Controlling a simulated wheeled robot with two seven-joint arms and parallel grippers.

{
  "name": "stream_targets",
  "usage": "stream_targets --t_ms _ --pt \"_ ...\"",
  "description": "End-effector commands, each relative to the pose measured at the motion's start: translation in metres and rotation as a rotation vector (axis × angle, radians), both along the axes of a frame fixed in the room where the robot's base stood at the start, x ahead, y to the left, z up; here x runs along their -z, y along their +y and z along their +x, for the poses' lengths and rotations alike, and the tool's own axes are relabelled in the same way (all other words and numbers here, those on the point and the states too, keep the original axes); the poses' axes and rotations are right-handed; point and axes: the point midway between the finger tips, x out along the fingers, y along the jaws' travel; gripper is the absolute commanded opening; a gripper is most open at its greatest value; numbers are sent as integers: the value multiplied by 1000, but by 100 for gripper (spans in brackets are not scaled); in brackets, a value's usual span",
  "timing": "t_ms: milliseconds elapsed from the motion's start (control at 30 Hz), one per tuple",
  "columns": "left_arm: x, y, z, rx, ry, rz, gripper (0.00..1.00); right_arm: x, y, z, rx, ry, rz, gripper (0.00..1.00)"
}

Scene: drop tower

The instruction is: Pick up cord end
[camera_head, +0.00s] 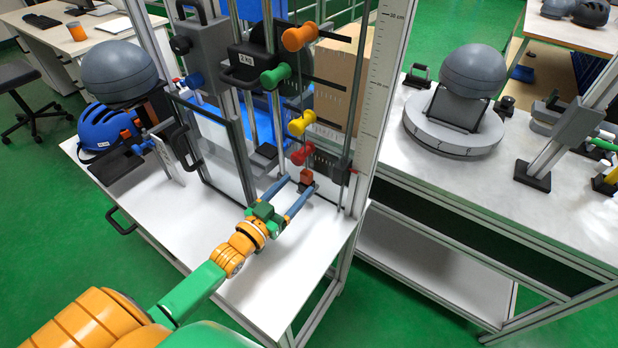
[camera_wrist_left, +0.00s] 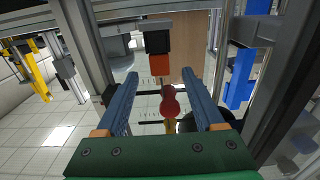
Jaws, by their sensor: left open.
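A small red-orange block (camera_head: 306,176) with a dark piece below it stands near the right front of the drop tower; it looks like the cord end. In the left wrist view the orange block (camera_wrist_left: 160,65) and its black piece (camera_wrist_left: 157,42) show just beyond the fingertips, in line with the gap. My left gripper (camera_head: 298,183) is open, its two blue fingers reaching toward the block from the front. In the wrist view the gripper (camera_wrist_left: 159,75) has nothing clamped. I cannot tell whether a finger touches the block. No cord shows clearly. My right gripper is not in view.
Red (camera_head: 302,154), yellow (camera_head: 301,123), green (camera_head: 275,76) and orange (camera_head: 299,37) knobs stick out above the block. The scale post (camera_head: 384,90) stands close on the right, a clear panel (camera_head: 222,150) on the left. The white tabletop in front (camera_head: 285,285) is free.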

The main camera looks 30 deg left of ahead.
Motion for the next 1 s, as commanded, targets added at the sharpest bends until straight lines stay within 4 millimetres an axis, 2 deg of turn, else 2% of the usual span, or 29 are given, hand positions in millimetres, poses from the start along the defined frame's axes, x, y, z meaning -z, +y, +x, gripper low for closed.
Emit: stream_targets --t_ms 100,200,467,700,733,1000 --pt "-3 -3 25 -1 -3 0 70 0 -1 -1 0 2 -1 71" --pt "-2 -5 40 -1 -2 0 70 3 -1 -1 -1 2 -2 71" --pt "-2 -6 45 0 1 0 70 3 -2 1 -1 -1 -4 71" --pt "-2 -7 44 0 1 0 5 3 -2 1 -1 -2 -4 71" --pt "-2 -7 44 0 1 0 0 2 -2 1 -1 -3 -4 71" --pt "-2 -6 44 0 2 0 0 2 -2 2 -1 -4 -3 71"
